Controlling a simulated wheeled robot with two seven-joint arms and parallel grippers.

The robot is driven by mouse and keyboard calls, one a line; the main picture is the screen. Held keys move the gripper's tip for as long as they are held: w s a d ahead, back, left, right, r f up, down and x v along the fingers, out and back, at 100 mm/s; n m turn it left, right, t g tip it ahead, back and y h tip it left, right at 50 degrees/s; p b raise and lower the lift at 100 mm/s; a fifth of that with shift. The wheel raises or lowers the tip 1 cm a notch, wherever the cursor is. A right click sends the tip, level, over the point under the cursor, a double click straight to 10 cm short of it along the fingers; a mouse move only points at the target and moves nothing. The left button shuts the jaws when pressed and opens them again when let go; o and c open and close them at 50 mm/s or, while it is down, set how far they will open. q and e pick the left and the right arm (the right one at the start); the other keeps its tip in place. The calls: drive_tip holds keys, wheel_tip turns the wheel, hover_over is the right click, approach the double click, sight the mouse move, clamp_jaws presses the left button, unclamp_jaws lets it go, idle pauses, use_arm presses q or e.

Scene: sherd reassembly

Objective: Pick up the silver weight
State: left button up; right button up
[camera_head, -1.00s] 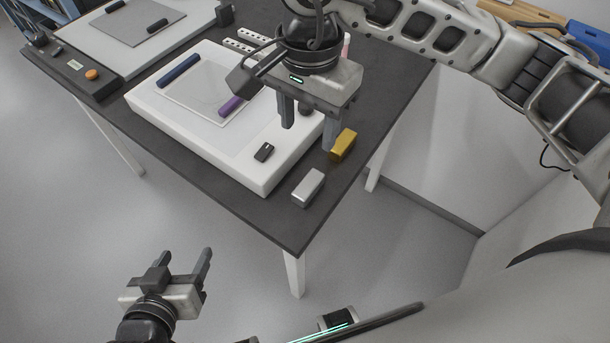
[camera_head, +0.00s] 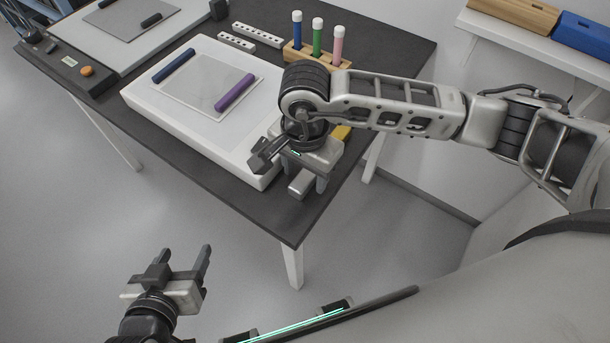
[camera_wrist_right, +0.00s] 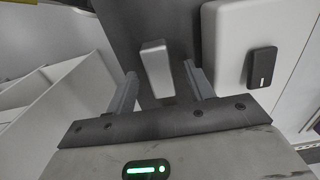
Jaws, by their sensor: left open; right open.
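The silver weight (camera_head: 300,184) is a small metallic block on the dark table near its front corner. In the head view it is partly hidden by my right gripper (camera_head: 307,184), which is above it pointing down. In the right wrist view the silver weight (camera_wrist_right: 156,68) lies between the lines of the two open fingers, with the right gripper (camera_wrist_right: 160,90) empty and its fingers apart. I cannot tell how far above the block the fingertips are. My left gripper (camera_head: 181,264) is open and empty, over the floor away from the table.
A white light panel (camera_head: 190,125) with a purple roll (camera_head: 234,92) and a blue roll (camera_head: 173,66) lies beside the weight. A gold block (camera_head: 341,132) sits behind my right gripper. A wooden holder (camera_head: 312,56) with coloured tubes stands at the back. A black device (camera_wrist_right: 262,68) rests on the panel.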

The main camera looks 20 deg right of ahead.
drive_tip(key=shift+f, duration=0.5)
drive_tip(key=shift+c, duration=0.3)
drive_tip(key=c, duration=1)
drive_tip(key=shift+r, duration=0.1)
clamp_jaws()
